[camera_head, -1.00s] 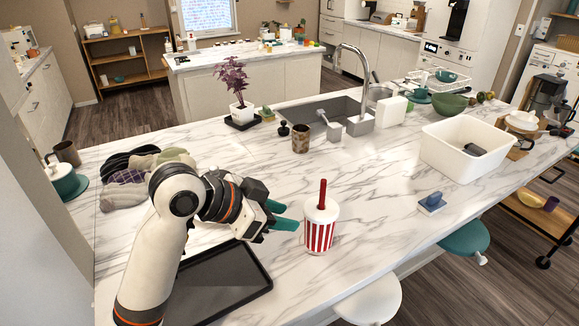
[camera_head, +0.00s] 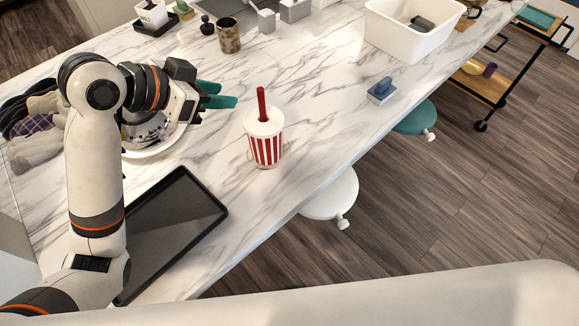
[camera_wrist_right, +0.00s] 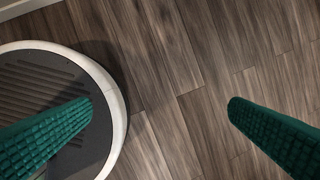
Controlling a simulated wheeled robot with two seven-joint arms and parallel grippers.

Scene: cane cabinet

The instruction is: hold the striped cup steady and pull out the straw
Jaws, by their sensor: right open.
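The striped cup (camera_head: 266,147), red and white with a white lid, stands upright on the marble counter in the head view. The red straw (camera_head: 261,104) sticks up out of its lid. My left gripper (camera_head: 222,95) is left of the cup and a little farther back, apart from it. Its teal fingers are parted with nothing between them. My right gripper (camera_wrist_right: 160,104) shows only in the right wrist view. Its teal fingers are wide apart and empty, with wood floor behind them. The cup is not in that view.
A black tray (camera_head: 172,222) lies at the counter's near edge, below my left arm. A plate (camera_head: 165,148) is partly hidden behind that arm. A blue-topped block (camera_head: 382,91), a white bin (camera_head: 405,42) and a brown cup (camera_head: 229,36) stand farther back. The counter around the striped cup is clear.

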